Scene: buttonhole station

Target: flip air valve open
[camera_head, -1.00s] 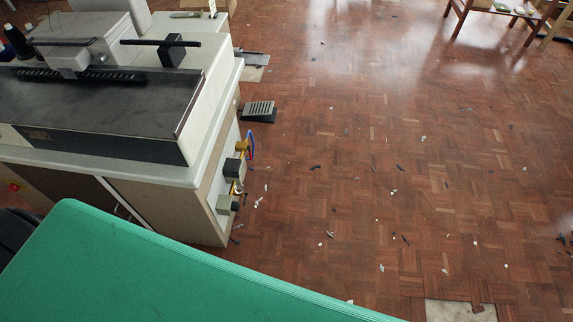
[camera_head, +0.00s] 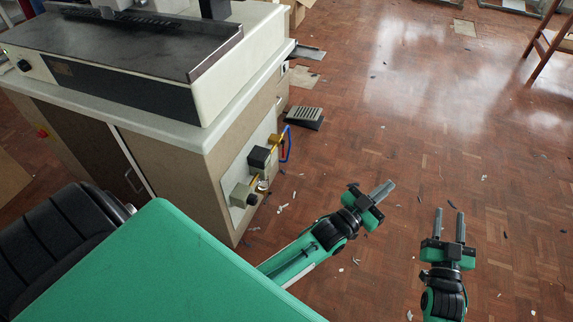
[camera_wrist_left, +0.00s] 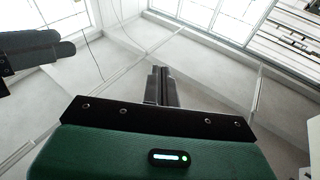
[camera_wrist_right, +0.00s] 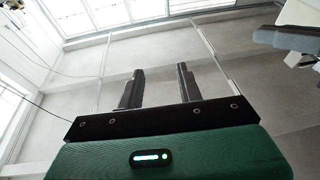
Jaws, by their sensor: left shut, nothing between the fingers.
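The air fittings are on a pale panel (camera_head: 238,195) on the station's right side in the head view. They include a brass fitting (camera_head: 275,139), a small red part (camera_head: 283,153), a blue hose (camera_head: 289,144) and two dark boxes. I cannot make out the valve lever or its position. My left gripper (camera_head: 386,190) is to the right of the panel, clear of it, with its fingers together and empty. In the left wrist view its fingers (camera_wrist_left: 160,85) touch. My right gripper (camera_head: 449,220) is further right, its fingers apart and empty, also in the right wrist view (camera_wrist_right: 159,85).
The beige station (camera_head: 180,140) fills the left, with a machine on top. A foot pedal (camera_head: 304,117) lies on the floor beside it. A black chair (camera_head: 60,235) stands at lower left. The parquet floor (camera_head: 400,110) to the right is mostly open, with small scraps.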

